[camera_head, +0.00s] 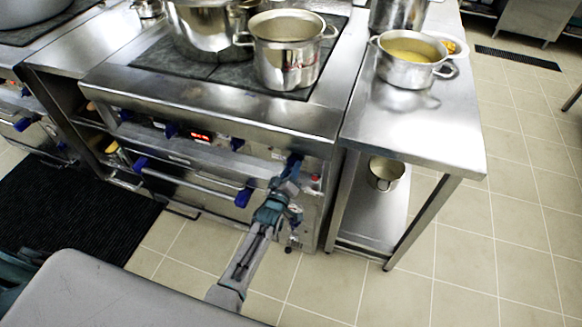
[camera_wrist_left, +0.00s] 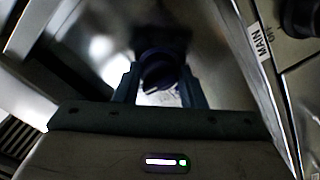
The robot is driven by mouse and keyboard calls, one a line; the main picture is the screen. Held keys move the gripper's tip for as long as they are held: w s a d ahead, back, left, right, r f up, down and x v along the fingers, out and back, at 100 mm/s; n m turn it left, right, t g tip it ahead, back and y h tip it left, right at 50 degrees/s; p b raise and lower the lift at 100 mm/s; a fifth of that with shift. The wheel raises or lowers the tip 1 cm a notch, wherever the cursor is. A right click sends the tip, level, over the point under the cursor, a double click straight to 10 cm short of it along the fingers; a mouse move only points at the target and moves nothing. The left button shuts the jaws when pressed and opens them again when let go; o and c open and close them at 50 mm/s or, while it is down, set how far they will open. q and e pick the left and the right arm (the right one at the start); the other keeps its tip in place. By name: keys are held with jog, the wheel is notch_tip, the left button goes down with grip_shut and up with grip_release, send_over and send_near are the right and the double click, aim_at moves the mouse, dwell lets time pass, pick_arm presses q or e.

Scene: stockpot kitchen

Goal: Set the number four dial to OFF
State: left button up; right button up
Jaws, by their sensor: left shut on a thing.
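The stove front (camera_head: 200,150) carries a row of blue dials under its steel top edge. The rightmost dial (camera_head: 294,160) is at the right end of the panel; I take it as number four, though its number is not readable. My left gripper (camera_head: 288,174) is at this dial. In the left wrist view the dark blue dial (camera_wrist_left: 158,66) sits between the two fingers, and the gripper is shut on it. The gripper hides much of the dial in the head view. Its pointer and OFF mark cannot be read. My right gripper is out of view.
A red lit display (camera_head: 201,137) is left of the dial. An oven handle (camera_head: 195,185) with blue ends runs below. A label reading MAIN (camera_wrist_left: 262,40) is beside the dial. A steel side table (camera_head: 410,130) with pots stands to the right. Tiled floor is clear in front.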

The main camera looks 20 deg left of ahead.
pick_arm(q)
jog(key=shift+n, duration=0.8)
jog(key=shift+p, duration=0.3)
jog(key=o, duration=1)
jog(key=shift+s, duration=0.15)
jog(key=s, duration=1)
jog(key=shift+s+a, duration=0.2)
jog(key=shift+s, duration=0.1)
